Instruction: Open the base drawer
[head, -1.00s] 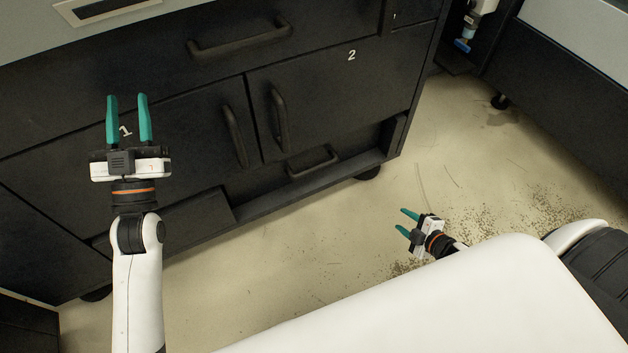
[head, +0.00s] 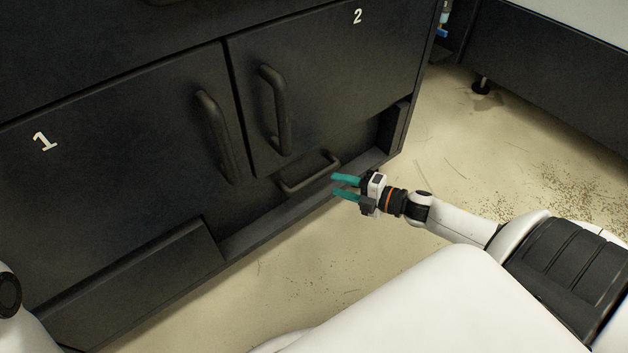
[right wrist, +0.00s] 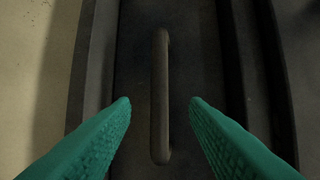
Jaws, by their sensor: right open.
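The base drawer (head: 265,197) is a low dark panel recessed at the bottom of the black cabinet, and it looks shut. Its dark bar handle (head: 310,178) lies below door 2. In the right wrist view the handle (right wrist: 160,95) runs upright in the picture, between the two teal fingers and beyond their tips. My right gripper (head: 345,187) is open and empty, just to the right of the handle and apart from it in the head view. My left gripper is out of the head view; only a white piece of arm shows at the lower left edge.
Door 1 (head: 110,130) and door 2 (head: 335,80) are shut, with bar handles (head: 217,135) (head: 272,110) above the drawer. A dark raised panel (head: 140,285) sits left of the drawer. Speckled floor (head: 480,150) is free to the right. Another dark unit (head: 560,80) stands at the upper right.

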